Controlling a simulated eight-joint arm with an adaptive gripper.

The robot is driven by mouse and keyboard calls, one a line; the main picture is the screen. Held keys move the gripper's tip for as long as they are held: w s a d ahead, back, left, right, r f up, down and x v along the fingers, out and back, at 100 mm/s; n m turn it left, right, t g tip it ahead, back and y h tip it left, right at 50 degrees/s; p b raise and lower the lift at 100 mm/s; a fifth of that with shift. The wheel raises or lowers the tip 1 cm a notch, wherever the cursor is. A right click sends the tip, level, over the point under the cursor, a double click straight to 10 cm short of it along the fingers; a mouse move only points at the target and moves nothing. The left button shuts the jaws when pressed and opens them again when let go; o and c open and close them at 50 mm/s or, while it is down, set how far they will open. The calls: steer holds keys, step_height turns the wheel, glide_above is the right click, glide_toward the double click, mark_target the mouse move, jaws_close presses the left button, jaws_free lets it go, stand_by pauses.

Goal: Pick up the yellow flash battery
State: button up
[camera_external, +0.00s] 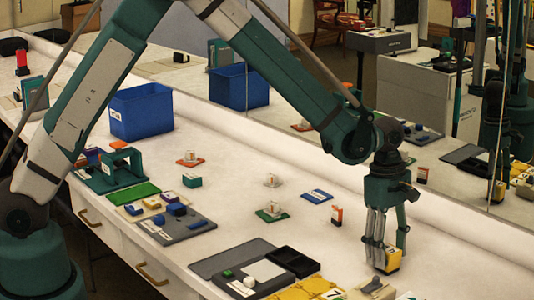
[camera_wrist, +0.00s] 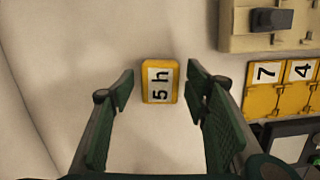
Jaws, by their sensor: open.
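The yellow flash battery (camera_wrist: 160,81) is a small yellow block with a white label reading "5 h". It lies on the white counter in the wrist view, framed between the tips of my gripper (camera_wrist: 160,90). In the external view the battery (camera_external: 393,262) shows at the foot of my gripper (camera_external: 390,248), partly hidden by a finger. My gripper points down, its fingers open and spread to either side of the battery. I see a gap on both sides in the wrist view, and no clear contact.
Yellow numbered panels (camera_wrist: 263,101) and a beige board with a dark block (camera_wrist: 271,19) lie to the right in the wrist view. A black tray (camera_external: 293,261) and a white-orange box (camera_external: 337,216) stand left of my gripper. A mirror wall runs behind the counter.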

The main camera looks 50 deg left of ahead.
steer(key=shift+d+f, duration=0.15)
steer(key=shift+f, duration=0.8)
steer(key=c, duration=1.1)
